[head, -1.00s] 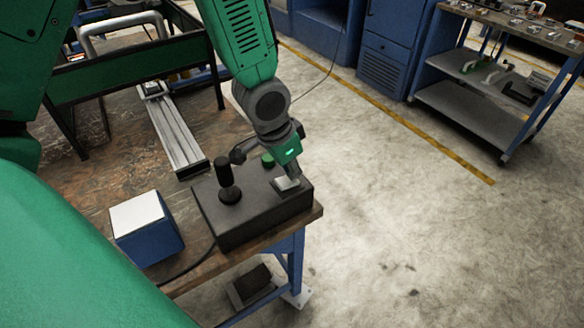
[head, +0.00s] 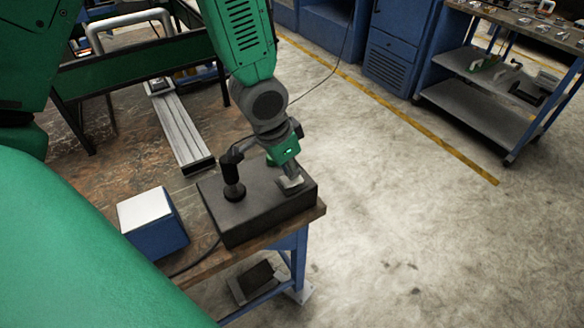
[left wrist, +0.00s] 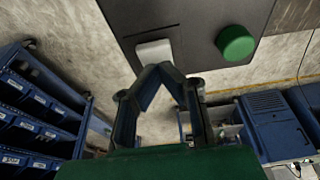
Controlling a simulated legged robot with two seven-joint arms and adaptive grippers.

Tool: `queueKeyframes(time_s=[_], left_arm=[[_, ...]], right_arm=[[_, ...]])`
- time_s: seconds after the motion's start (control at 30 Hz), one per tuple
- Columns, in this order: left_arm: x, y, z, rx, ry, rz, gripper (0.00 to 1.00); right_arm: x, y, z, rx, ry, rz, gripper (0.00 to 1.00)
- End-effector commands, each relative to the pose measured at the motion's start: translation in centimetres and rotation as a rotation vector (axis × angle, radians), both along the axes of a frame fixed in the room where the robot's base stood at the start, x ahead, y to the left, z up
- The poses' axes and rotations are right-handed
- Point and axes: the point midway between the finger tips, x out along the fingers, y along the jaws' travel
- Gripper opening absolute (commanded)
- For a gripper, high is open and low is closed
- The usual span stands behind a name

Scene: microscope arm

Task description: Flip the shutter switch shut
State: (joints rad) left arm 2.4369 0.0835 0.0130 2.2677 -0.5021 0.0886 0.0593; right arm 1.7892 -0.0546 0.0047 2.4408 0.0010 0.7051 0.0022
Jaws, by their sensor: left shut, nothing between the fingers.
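A dark control box (head: 262,212) stands at the table's near right corner. A pale rocker-like switch (head: 291,184) sits on its top near the right end; it also shows in the left wrist view (left wrist: 154,53). My left gripper (head: 289,177) points down at the switch from above and is shut and empty. In the left wrist view its closed fingertips (left wrist: 158,72) are right beside the switch's edge; I cannot tell whether they touch it. My right gripper is not in view.
A black joystick (head: 233,185) rises from the box's left part. A blue box with a white top (head: 152,222) stands left of it on the table. A metal rail (head: 183,130) lies behind. Open floor is to the right, with a shelf cart (head: 485,95) farther off.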

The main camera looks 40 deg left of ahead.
Motion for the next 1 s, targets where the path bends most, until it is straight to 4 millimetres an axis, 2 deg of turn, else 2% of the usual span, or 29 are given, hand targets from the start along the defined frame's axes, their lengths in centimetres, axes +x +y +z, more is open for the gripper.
queueKeyframes(time_s=[0.17, 0.4, 0.7, 0.83, 1.0], left_arm=[[0.2, -0.1, 1.2, 0.0, 0.0, 0.0, 0.0], [0.9, -0.4, 4.5, -0.001, 0.001, 0.002, 0.0], [0.3, -0.1, 10.9, -0.003, -0.004, 0.003, 0.0], [0.2, -0.1, 12.6, -0.002, -0.001, 0.002, 0.0], [0.0, 0.0, 13.6, -0.001, 0.001, 0.001, 0.0]], right_arm=[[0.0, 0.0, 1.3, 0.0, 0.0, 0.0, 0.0], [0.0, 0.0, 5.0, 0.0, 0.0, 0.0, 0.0], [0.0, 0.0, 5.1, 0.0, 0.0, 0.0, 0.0], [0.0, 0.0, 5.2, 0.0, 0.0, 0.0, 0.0], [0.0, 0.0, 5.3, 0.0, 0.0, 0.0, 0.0]])
